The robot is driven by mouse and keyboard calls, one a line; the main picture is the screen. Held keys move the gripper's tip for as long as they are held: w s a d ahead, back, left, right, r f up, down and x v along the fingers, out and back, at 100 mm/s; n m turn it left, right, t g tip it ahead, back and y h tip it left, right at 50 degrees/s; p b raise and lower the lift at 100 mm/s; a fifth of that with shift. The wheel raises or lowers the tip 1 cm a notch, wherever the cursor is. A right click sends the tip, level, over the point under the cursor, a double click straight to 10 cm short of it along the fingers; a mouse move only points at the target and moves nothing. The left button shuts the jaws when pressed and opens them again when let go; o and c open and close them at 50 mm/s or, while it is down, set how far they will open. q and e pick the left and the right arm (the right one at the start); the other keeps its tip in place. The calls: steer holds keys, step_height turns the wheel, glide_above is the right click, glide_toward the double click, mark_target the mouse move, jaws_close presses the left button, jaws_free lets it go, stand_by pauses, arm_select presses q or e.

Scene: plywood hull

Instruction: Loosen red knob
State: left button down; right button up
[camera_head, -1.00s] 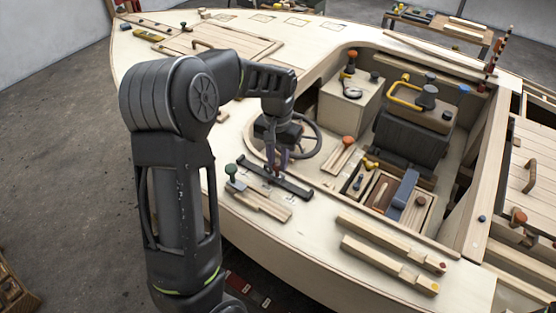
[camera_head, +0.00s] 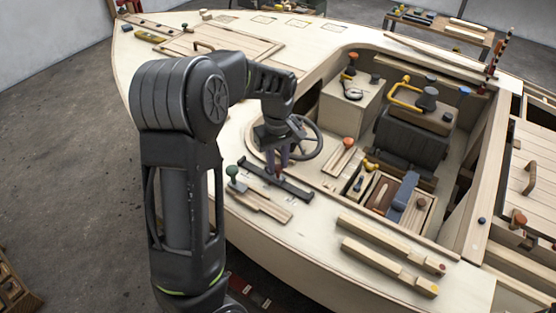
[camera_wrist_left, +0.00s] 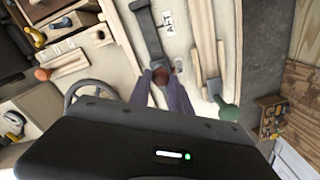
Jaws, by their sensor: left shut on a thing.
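The red knob (camera_wrist_left: 161,76) sits on a black bar (camera_wrist_left: 148,35) fixed to the pale plywood deck, and shows between the fingertips in the left wrist view. My left gripper (camera_wrist_left: 163,78) is shut on it, with one finger on each side. In the head view, my left gripper (camera_head: 274,170) points down at the black bar (camera_head: 293,188), and its fingers hide most of the knob. A label reading "ALT" (camera_wrist_left: 168,23) lies beside the bar in the wrist view. My right gripper is in neither view.
A green knob (camera_head: 232,171) stands close to the left of the gripper. A dark steering wheel (camera_head: 309,140) is just behind it. Wooden strips (camera_head: 260,205) lie in front of the bar. The cockpit with a black seat (camera_head: 405,140) opens at the right.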

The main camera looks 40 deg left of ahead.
mark_target(277, 166)
arm_select(q)
steer(key=shift+s+f+n, duration=0.1)
steer(key=shift+n, duration=0.5)
steer(key=c, duration=1.2)
jaws_free()
step_height(277, 166, up, 8)
steer(key=shift+f, duration=0.1)
